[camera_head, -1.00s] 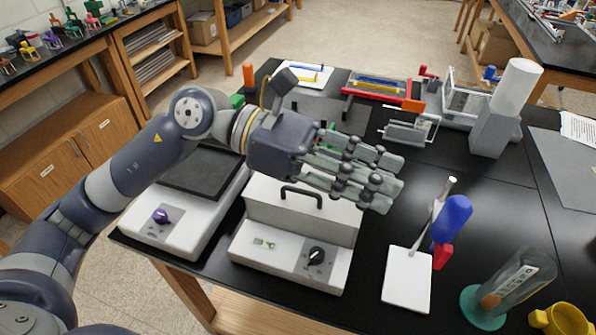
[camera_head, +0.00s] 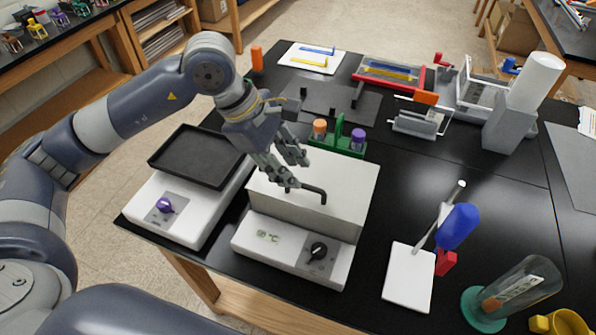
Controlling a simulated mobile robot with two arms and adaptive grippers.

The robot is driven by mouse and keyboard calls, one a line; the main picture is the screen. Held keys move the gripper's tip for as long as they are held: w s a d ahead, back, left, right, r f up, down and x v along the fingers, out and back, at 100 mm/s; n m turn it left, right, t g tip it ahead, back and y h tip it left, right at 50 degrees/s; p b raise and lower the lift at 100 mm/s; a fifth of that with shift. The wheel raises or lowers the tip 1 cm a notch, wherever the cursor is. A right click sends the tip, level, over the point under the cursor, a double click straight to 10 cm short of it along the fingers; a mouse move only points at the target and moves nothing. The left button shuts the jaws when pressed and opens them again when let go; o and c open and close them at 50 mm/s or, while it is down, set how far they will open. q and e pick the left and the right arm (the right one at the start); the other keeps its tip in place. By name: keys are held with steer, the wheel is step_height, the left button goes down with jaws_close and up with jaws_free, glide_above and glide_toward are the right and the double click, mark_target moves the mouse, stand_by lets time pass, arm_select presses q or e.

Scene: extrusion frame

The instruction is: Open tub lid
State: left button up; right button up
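The tub (camera_head: 293,258) is a white box with a dark knob (camera_head: 318,251) on its front panel. Its pale lid (camera_head: 345,200) is on top, with a dark bar handle (camera_head: 316,190). My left gripper (camera_head: 290,172) is over the left part of the lid, its fingers angled down by the handle's left end. The fingers are spread apart and hide part of the handle; whether they touch it I cannot tell. My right gripper is out of view.
A white device with a black tray (camera_head: 197,157) stands left of the tub. A green rack (camera_head: 340,137) with capped tubes is behind it. To the right are a white plate stand (camera_head: 409,279), a glass cylinder (camera_head: 520,287) and a yellow mug (camera_head: 560,322).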

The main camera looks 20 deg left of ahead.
mark_target(303, 185)
arm_select(q)
steer(key=shift+p+x, duration=0.4)
steer(key=shift+x, duration=1.65)
jaws_close()
steer(key=shift+r, duration=0.1)
